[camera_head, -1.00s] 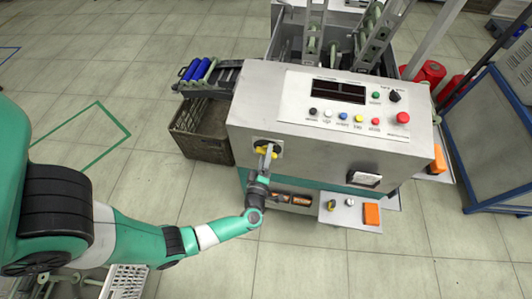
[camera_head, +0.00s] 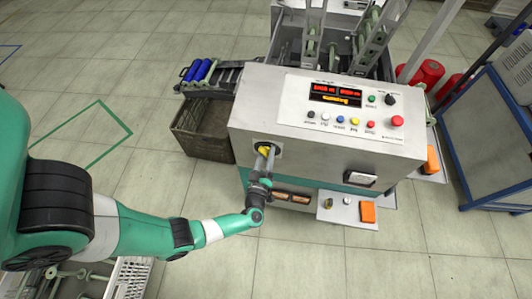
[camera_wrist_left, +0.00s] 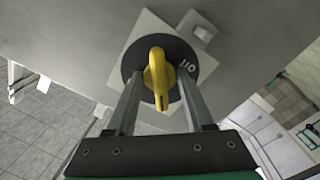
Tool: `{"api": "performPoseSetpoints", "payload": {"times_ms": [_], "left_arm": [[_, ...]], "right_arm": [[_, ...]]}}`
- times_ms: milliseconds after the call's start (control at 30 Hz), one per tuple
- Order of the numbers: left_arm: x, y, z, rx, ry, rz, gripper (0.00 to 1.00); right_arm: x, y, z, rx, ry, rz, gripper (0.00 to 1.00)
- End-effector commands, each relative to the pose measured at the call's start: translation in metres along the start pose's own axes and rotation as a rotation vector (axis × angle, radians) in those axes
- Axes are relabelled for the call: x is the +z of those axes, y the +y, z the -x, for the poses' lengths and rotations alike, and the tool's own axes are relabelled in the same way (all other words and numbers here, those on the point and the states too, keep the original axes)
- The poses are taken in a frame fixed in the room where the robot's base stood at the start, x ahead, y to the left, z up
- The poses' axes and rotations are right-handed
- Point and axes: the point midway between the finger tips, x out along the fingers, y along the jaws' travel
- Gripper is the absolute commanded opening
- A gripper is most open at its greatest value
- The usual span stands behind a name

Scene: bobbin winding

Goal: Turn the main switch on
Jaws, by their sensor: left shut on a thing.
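The main switch (camera_wrist_left: 157,76) is a yellow rotary handle on a black round plate, on the front face of the grey machine cabinet. It also shows in the head view (camera_head: 263,151), partly hidden by my gripper. My left gripper (camera_wrist_left: 157,92) is at the switch, its two fingers on either side of the yellow handle and shut on it. In the head view my left gripper (camera_head: 267,162) reaches the front face from below. The display (camera_head: 336,94) on the control panel is lit with red and yellow characters. My right gripper is not in view.
A row of coloured buttons (camera_head: 341,121) and a red knob (camera_head: 397,121) sit on the panel. A dark crate (camera_head: 203,128) stands left of the cabinet under a chute with blue bobbins (camera_head: 200,70). A small shelf (camera_head: 336,212) with an orange block (camera_head: 368,212) juts out at lower right.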

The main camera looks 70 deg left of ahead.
Motion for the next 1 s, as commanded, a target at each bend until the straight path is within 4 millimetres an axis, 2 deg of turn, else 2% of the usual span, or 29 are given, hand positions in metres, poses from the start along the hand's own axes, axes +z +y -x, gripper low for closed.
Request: {"api": "performPoseSetpoints", "payload": {"times_ms": [100,433,733,967,1000], "left_arm": [[-0.002,0.002,0.000,0.001,0.003,-0.077,0.00],[-0.002,0.002,-0.001,0.003,0.005,-0.107,0.00],[-0.002,0.002,0.000,0.001,0.004,-0.393,0.00],[-0.001,0.001,0.000,0.002,0.005,-0.421,0.00],[-0.001,0.001,0.000,0.002,0.005,-0.421,0.58]], "right_arm": [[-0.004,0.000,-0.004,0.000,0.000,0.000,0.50],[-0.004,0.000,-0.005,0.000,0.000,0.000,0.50],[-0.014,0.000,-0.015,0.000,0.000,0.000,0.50],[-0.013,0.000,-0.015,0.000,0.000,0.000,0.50],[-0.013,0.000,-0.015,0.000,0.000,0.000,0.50]]}}
